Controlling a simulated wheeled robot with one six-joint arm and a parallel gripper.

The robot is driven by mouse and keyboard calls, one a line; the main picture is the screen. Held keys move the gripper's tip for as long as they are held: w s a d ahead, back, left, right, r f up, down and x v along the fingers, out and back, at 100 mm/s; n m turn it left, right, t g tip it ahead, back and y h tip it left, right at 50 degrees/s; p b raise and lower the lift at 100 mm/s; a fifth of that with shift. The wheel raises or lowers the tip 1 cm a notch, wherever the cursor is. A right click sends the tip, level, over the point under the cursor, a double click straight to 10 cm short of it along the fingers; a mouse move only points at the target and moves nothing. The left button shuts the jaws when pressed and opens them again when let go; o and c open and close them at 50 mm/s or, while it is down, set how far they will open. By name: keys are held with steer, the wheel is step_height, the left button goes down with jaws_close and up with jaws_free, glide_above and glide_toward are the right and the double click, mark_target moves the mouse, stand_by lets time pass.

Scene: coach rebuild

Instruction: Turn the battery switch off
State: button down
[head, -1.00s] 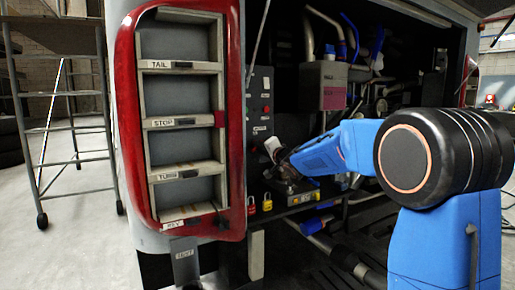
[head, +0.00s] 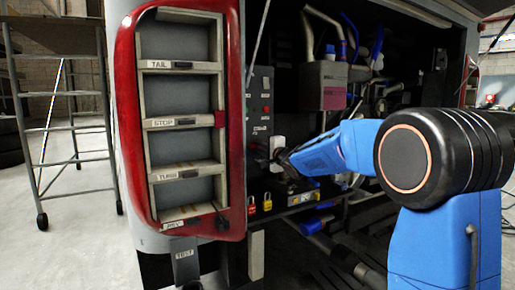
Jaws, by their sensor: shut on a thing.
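The dark control panel (head: 259,115) stands just right of the red-framed lamp bay, with small labels and red buttons on it. My gripper (head: 270,154) is against the lower part of this panel, at the end of my blue arm. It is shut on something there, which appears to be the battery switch. The switch itself is mostly hidden behind the gripper and is too small to make out, so its on or off position cannot be told. A white block (head: 278,143) shows upright at the gripper.
A grey box with a purple-red band (head: 322,86) and several pipes fill the bay to the right. A wheeled ladder (head: 65,120) stands at left on open floor.

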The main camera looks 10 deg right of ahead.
steer(key=c, duration=1.6)
jaws_free()
steer(key=shift+v, duration=4.5)
steer(key=shift+s, duration=0.1)
